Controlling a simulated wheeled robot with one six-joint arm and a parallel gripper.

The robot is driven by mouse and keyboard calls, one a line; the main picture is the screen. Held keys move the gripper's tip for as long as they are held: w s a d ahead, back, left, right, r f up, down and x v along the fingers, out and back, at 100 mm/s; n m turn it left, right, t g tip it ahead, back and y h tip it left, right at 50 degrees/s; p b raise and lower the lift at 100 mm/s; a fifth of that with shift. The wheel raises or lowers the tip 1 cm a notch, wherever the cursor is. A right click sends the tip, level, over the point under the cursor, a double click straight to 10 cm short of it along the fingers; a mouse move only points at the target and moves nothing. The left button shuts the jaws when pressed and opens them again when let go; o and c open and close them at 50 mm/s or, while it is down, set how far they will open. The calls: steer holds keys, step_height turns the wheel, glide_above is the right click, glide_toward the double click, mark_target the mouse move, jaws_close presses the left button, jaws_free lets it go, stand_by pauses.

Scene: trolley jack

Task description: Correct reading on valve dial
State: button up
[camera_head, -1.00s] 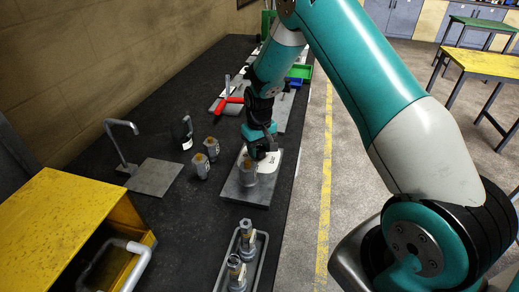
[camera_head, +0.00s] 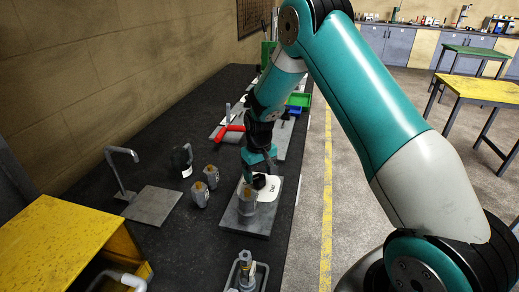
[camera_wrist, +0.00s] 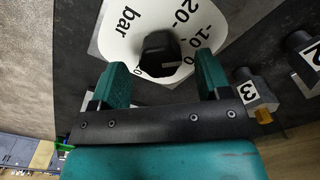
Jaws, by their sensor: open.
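The valve dial (camera_head: 277,188) is a white disc marked "bar" on a grey metal plate (camera_head: 240,223). In the wrist view the dial (camera_wrist: 115,37) shows the marks 20, 10 and 0 around a black knob (camera_wrist: 158,52). My gripper (camera_head: 259,174) is at the knob from above. In the wrist view my gripper (camera_wrist: 162,68) is open, with one teal finger on each side of the knob's near end. Gaps show between the fingers and the knob. The knob's pointer and exact reading are hard to make out.
Two numbered grey fittings (camera_head: 200,194) stand to the left, near a bent metal pipe stand (camera_head: 120,172). A yellow box (camera_head: 60,245) is at front left.

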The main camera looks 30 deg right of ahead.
mark_target(259, 177)
step_height(259, 177, up, 16)
steer(key=b, duration=0.2)
steer(key=shift+b, duration=0.4)
steer(key=shift+f, duration=0.1)
